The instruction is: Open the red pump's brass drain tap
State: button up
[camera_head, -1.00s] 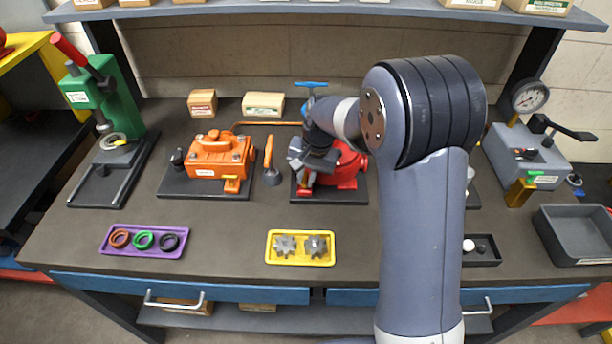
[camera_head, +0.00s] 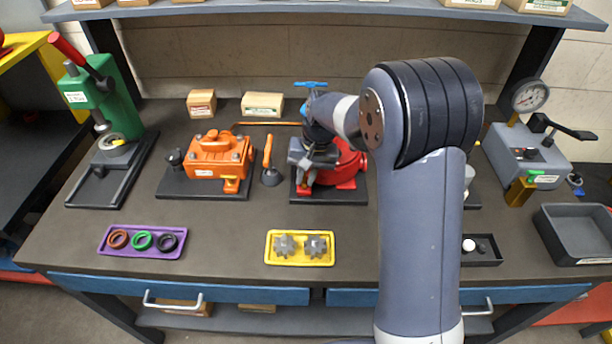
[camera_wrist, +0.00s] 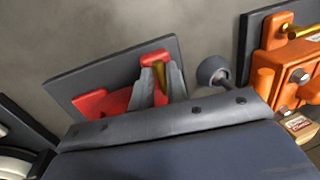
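The red pump (camera_head: 347,172) stands on a dark base plate in the middle of the bench, partly hidden behind my arm and gripper. Its blue top handle (camera_head: 311,85) shows above my wrist. My gripper (camera_head: 305,180) is low at the pump's front left side. In the wrist view, the brass drain tap (camera_wrist: 158,73) lies between the two grey fingertips of my gripper (camera_wrist: 160,76), which look closed against its sides. Red pump parts (camera_wrist: 103,103) show beside and between the fingers. The tap is hidden in the head view.
Left of the pump are a grey-footed orange-handled tool (camera_head: 270,170) and an orange pump (camera_head: 217,156). In front lies a yellow tray (camera_head: 300,260) with two gears. A grey gauge unit (camera_head: 525,157) stands at the right. Bare bench lies between pump and tray.

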jog(key=o, duration=0.4)
jog(key=shift+r, duration=0.1)
notch_tip(320, 180, up, 10)
jog(key=d+b, duration=0.1)
jog(key=d, duration=0.1)
jog(key=shift+r, duration=0.2)
jog(key=f, duration=0.3)
jog(key=a+f, duration=0.1)
jog(key=f, duration=0.3)
jog(key=a+f+p, duration=0.1)
jog(key=f, duration=0.2)
jog(key=shift+f, duration=0.35)
jog(key=shift+m, duration=0.5)
